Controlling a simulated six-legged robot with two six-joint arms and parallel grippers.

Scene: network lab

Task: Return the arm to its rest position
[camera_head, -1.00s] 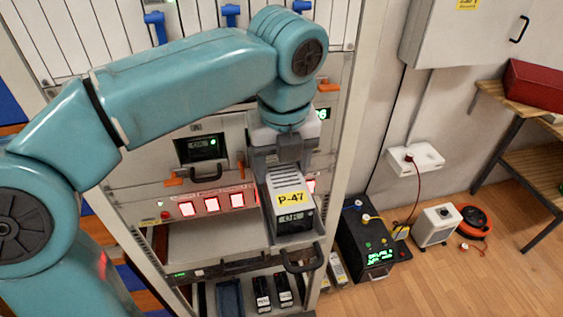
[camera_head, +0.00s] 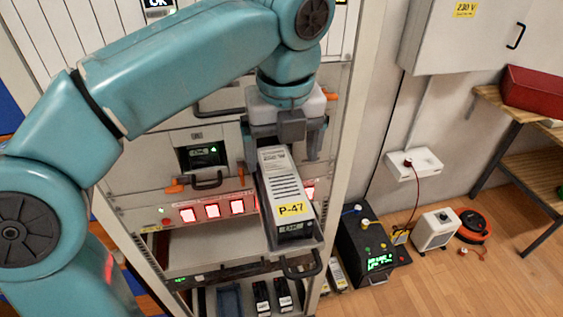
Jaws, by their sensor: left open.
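My left arm reaches in from the left across the rack. Its gripper (camera_head: 290,140) is open, with its fingers at the back end of a grey module with a yellow P-47 label (camera_head: 291,209). The module lies on a pulled-out tray with a black handle (camera_head: 302,265), and more of its slotted top shows in front of the fingers. Whether a finger still touches the module cannot be told. My right gripper is not in view.
The rack (camera_head: 343,130) stands close around the arm, with lit red squares (camera_head: 212,211) and a small display unit (camera_head: 203,155). On the floor at right are a black box (camera_head: 365,245), a white box (camera_head: 436,230) and an orange reel (camera_head: 474,225). A wooden shelf (camera_head: 545,170) stands further right.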

